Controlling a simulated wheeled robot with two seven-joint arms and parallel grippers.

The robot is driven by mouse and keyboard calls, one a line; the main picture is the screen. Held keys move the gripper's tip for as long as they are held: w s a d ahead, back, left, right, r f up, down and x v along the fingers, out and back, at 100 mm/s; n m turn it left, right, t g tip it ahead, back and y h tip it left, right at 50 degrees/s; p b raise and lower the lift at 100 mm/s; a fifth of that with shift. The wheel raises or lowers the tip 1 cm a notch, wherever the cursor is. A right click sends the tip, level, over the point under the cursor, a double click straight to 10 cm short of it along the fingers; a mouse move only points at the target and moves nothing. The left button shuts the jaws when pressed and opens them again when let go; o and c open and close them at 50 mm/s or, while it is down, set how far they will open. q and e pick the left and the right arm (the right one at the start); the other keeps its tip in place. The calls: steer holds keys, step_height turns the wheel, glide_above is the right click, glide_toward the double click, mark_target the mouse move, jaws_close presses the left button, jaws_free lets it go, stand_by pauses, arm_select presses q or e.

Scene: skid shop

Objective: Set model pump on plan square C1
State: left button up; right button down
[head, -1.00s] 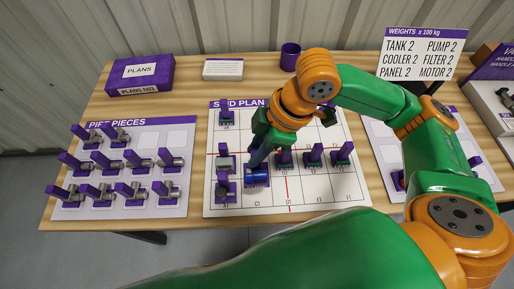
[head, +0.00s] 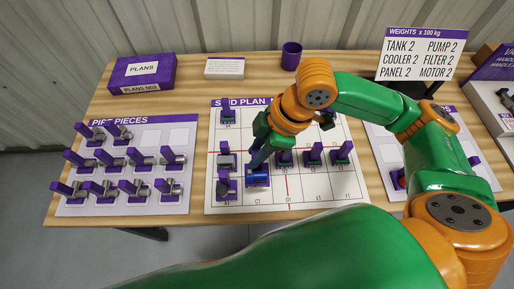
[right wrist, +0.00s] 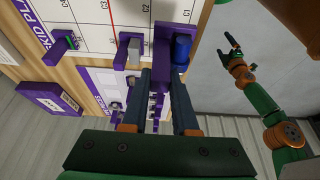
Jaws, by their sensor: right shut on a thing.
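The model pump (head: 258,178) is a blue cylinder on a purple base with an upright purple tab. It is at plan square C1 on the white skid plan board (head: 320,194), just above the printed C1 label in the head view. My right gripper (head: 254,163) is shut on its tab. The right wrist view shows the tab between the fingers (right wrist: 160,80) and the blue cylinder (right wrist: 182,48) beside it. I cannot tell whether the base touches the board. My left gripper (right wrist: 229,44) shows empty in the right wrist view, its fingers apart, clear of the board.
The pipe pieces board (head: 80,205) is at left. A plans box (head: 142,71), purple cup (head: 291,55) and weights sign (head: 422,54) stand behind.

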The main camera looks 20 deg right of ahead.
mark_target(257, 170)
steer(key=shift+f, duration=0.1)
steer(key=shift+f+b, duration=1.65)
steer(key=shift+f, duration=1.05)
steer(key=shift+f+b, duration=0.7)
steer(key=shift+f, duration=1)
steer(key=shift+r+p, duration=0.1)
steer(key=shift+p, duration=0.5)
